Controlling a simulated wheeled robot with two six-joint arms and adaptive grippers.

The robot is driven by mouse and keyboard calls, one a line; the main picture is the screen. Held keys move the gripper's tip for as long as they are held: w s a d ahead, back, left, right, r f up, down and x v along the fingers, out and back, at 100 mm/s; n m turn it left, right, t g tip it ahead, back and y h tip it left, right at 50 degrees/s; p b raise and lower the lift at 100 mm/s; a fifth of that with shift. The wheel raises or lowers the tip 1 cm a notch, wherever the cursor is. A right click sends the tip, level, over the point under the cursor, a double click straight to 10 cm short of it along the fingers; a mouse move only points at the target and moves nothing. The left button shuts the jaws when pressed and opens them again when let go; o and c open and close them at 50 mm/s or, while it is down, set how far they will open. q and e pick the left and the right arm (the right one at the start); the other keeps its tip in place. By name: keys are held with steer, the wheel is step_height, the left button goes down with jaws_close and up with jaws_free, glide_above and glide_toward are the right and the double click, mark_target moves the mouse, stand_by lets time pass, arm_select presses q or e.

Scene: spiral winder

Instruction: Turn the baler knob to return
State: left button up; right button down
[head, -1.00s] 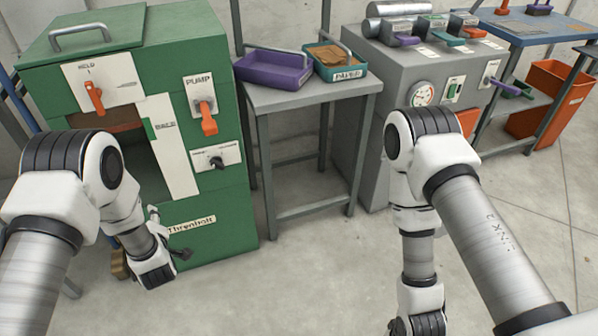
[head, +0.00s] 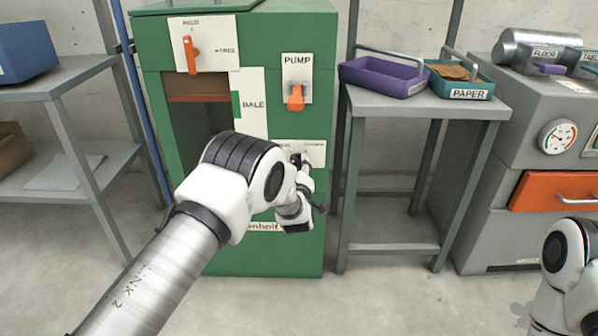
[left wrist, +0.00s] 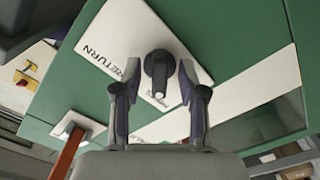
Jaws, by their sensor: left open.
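The baler is a green cabinet (head: 235,110) left of centre in the head view. In the left wrist view its black knob (left wrist: 159,72) sits on a white plate (left wrist: 105,38) with the word RETURN at the upper left and smaller lettering below the knob. The knob's bar points down in that view. My left gripper (left wrist: 160,82) is open, with one finger on each side of the knob and a gap on both sides. In the head view my left wrist covers part of the knob's plate (head: 316,153). My right gripper is out of view.
The orange PUMP lever (head: 296,98) is above the knob plate, and another orange lever (head: 192,55) is at the upper left. A grey table (head: 425,105) with purple (head: 385,78) and teal (head: 460,82) trays stands right. Shelving (head: 65,90) is left.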

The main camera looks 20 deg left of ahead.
arm_select(q)
jaws_close()
steer(key=shift+m, duration=0.5)
steer(key=m+p, duration=0.1)
steer(key=m, duration=0.1)
steer(key=shift+a+r+m+p, duration=0.1)
steer(key=shift+m+p, duration=0.2)
steer(key=shift+m, duration=0.1)
steer(key=m+p, duration=0.1)
steer(key=m, duration=0.3)
steer(key=shift+m, duration=0.3)
steer(key=m+p, duration=0.1)
steer(key=m, duration=0.3)
steer(key=shift+a, duration=0.1)
steer(key=m, duration=0.5)
steer(key=shift+p, duration=0.35)
steer(key=shift+m, duration=0.4)
